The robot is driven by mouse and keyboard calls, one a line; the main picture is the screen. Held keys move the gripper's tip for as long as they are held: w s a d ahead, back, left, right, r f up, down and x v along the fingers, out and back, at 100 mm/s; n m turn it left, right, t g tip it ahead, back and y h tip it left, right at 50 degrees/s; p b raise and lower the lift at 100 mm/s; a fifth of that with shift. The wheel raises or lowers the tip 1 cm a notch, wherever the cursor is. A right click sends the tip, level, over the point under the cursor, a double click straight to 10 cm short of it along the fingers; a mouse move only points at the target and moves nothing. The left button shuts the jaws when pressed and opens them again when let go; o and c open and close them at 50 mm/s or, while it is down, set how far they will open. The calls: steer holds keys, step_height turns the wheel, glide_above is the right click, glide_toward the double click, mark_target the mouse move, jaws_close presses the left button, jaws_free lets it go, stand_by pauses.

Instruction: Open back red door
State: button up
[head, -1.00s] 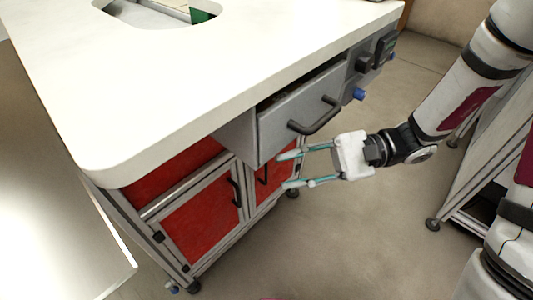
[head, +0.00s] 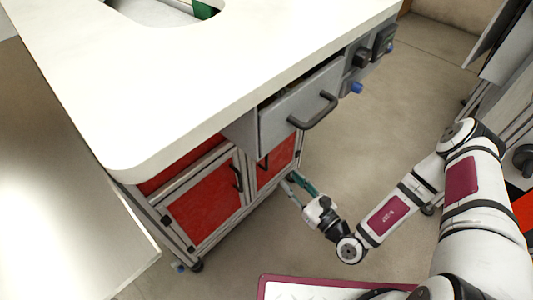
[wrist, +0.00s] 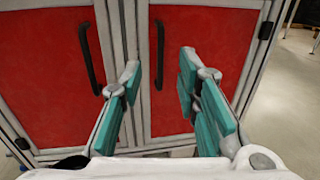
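The back red door (head: 279,162) is the right one of two red cabinet doors under the white counter, and it looks closed. In the wrist view it is the right red panel (wrist: 222,42), with a black vertical handle (wrist: 160,55) near its left edge. My gripper (head: 290,180) is low in front of this door. In the wrist view my gripper (wrist: 160,72) is open with teal-padded fingers apart. The handle shows between the fingertips in the picture; I cannot tell whether they reach around it. No contact is visible.
The front red door (head: 205,208) beside it is closed and has its own black handle (wrist: 91,60). A grey drawer (head: 300,108) above stands partly open, its black handle sticking out. Floor (head: 360,150) to the right of the cabinet is clear.

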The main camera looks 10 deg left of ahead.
mark_target(267, 156)
steer(key=b+x, duration=0.1)
steer(key=x, duration=0.3)
steer(key=b+x, duration=0.1)
steer(key=x, duration=0.4)
steer(key=f+b+x, duration=0.1)
steer(key=b+x, duration=0.1)
steer(key=x, duration=0.2)
steer(key=shift+w+a, duration=0.15)
steer(key=shift+w, duration=0.15)
jaws_close()
